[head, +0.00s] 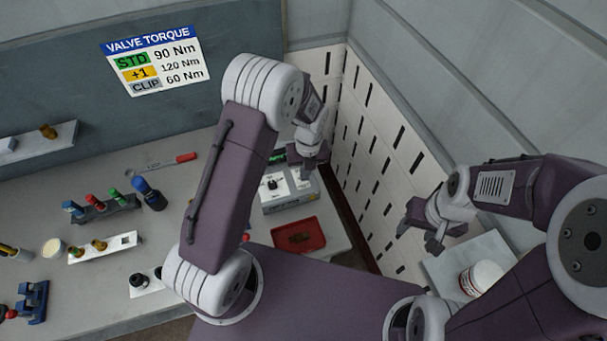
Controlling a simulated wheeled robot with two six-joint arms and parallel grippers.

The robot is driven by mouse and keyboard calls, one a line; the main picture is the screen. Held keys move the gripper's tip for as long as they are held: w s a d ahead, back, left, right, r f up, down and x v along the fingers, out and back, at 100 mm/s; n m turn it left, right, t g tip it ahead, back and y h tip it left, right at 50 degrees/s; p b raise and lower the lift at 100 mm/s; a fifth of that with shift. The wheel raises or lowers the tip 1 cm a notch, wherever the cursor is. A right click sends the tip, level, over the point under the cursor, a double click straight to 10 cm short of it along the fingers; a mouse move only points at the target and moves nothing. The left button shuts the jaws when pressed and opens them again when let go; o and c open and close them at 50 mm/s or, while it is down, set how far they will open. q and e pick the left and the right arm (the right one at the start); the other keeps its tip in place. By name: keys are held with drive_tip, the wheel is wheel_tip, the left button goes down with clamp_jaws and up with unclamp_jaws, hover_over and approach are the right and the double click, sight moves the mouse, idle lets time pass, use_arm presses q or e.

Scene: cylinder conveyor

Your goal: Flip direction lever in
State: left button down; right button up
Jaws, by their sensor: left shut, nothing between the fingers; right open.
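A grey box (287,197) with a pale top panel stands at the right end of the bench. Small dark controls (272,184) stick up from its panel. I cannot tell for sure whether one of them is the direction lever, or which way it points. My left gripper (308,170) is shut and empty, just above the far right part of the box, and hides part of it. I cannot tell whether it touches the box. My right gripper (419,240) is open and empty, away to the right beside a grey shelf.
A red tray (299,236) lies in front of the box. A slotted white panel (372,150) rises close to its right. A white jar (481,279) stands on the right shelf (450,260). Tools and coloured-handled drivers (115,196) fill the left bench. A torque sign (155,61) hangs behind.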

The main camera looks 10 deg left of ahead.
use_arm(q)
drive_tip(key=w+f+b, duration=0.1)
drive_tip(key=f+b, duration=0.1)
drive_tip(key=f, duration=0.1)
drive_tip(key=w+f+b, duration=0.1)
drive_tip(key=f+b, duration=0.2)
drive_tip(key=w+f+b, duration=0.1)
drive_tip(key=f+b, duration=0.1)
drive_tip(key=b, duration=0.1)
drive_tip(key=shift+a+f, duration=0.25)
drive_tip(key=shift+f, duration=0.15)
drive_tip(key=shift+w+a+r, duration=0.1)
drive_tip(key=shift+w, duration=0.1)
drive_tip(key=shift+a, duration=0.25)
use_arm(e)
wheel_tip(320, 180, down, 9)
drive_tip(key=shift+w+d, duration=0.15)
drive_tip(key=shift+d, duration=0.3)
use_arm(q)
drive_tip(key=shift+d, duration=0.15)
use_arm(e)
drive_tip(key=shift+d+r, duration=0.1)
